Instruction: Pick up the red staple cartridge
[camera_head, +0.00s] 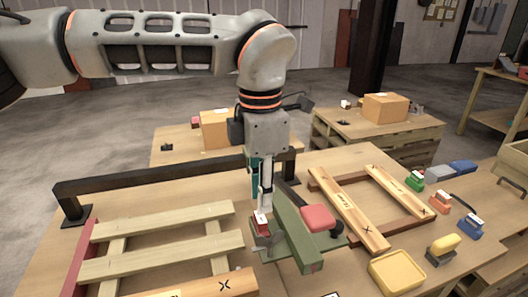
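A small red block with a white top (260,226), which looks like the red staple cartridge, is at the left end of a green device (297,240) on the table. My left gripper (264,205) points straight down, with its fingertips at the top of this block. The fingers are seen nearly edge-on, so I cannot tell whether they are closed on it. I also cannot tell whether the block rests on the table or on the device. My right gripper is not in view.
A red pad (318,218) sits on the green device. Wooden frames lie left (160,240) and right (350,208). Green (415,182), orange-red (440,203) and blue (471,227) blocks stand at right. A yellow tray (396,271) is at front right. A dark rail (150,175) runs behind.

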